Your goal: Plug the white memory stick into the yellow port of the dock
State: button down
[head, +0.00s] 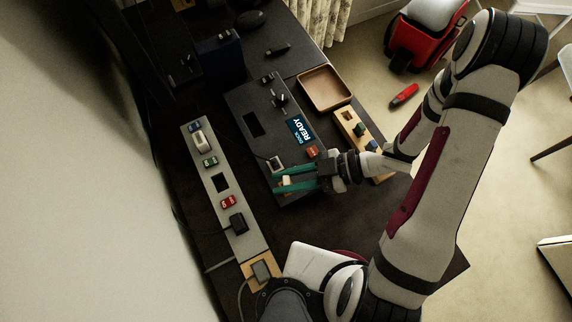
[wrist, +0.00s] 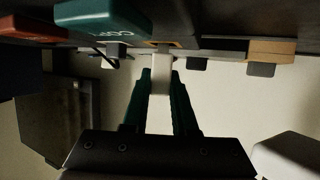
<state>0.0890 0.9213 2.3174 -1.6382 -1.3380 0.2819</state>
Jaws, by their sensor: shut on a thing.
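My gripper (head: 296,178) has long teal fingers and is shut on the white memory stick (head: 287,181) at the dock's near end. In the wrist view, the stick (wrist: 161,74) stands between the fingertips (wrist: 160,85), pointing up at the dock's edge. The dock (head: 262,100) is a dark panel with a blue screen reading READY. A yellow-orange framed port (wrist: 165,44) shows just beyond the stick's end in the wrist view. The stick looks roughly lined up with it, but I cannot tell whether they touch. In the head view, the fingers and stick hide this port.
A grey strip (head: 221,182) with several coloured plugs lies left of the dock. A brown tray (head: 325,88) and a wooden block holder (head: 347,119) stand to the right.

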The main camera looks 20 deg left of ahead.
jog(key=shift+f, duration=0.3)
jog(key=shift+f, duration=0.1)
jog(key=c, duration=0.7)
grip_release()
